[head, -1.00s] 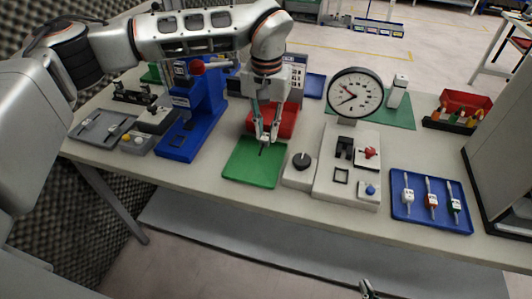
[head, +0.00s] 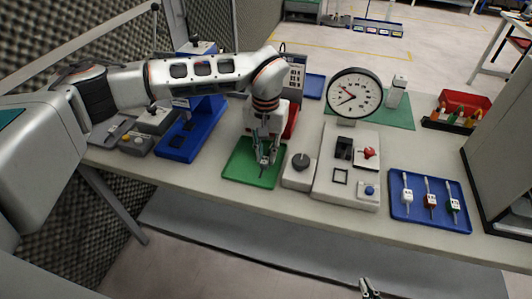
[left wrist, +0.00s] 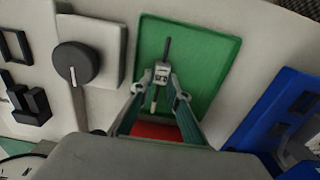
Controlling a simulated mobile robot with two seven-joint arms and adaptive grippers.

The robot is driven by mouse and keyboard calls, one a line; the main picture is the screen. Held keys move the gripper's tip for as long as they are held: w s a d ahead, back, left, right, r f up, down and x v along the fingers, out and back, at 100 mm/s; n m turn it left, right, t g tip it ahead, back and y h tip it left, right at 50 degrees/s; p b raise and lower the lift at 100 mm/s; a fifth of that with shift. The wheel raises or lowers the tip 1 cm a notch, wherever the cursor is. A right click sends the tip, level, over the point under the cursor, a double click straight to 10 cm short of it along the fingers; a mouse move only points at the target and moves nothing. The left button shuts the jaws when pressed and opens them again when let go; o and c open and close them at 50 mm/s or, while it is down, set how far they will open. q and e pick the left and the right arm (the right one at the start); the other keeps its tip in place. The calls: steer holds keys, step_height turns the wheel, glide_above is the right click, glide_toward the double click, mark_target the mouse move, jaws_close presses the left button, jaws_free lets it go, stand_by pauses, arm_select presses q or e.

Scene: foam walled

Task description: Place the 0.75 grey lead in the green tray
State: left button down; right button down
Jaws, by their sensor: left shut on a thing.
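The green tray (head: 238,168) lies flat on the table, front of centre, and fills the upper middle of the left wrist view (left wrist: 215,50). My left gripper (head: 264,162) is over the tray, pointing down, and shut on the grey lead (left wrist: 161,72). The lead has a pale grey labelled body, a dark slim end and a whitish end. It lies between the fingertips (left wrist: 161,88), over the tray's floor. I cannot tell whether it touches the tray. My right gripper (head: 368,288) shows only as fingertips at the bottom edge, away from the table.
A grey box with a black knob (head: 301,162) stands just right of the tray. Beyond it is a dial gauge (head: 354,93) on a pale base. A blue stand (head: 181,147) is left; a red bin (head: 291,122) is behind. A blue tray (head: 418,212) holds other leads.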

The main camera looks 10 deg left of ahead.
mark_target(266, 158)
arm_select(q)
steer(key=shift+f, duration=0.15)
steer(key=c, duration=1.9)
jaws_free()
step_height(266, 158, up, 12)
steer(key=shift+r, duration=0.2)
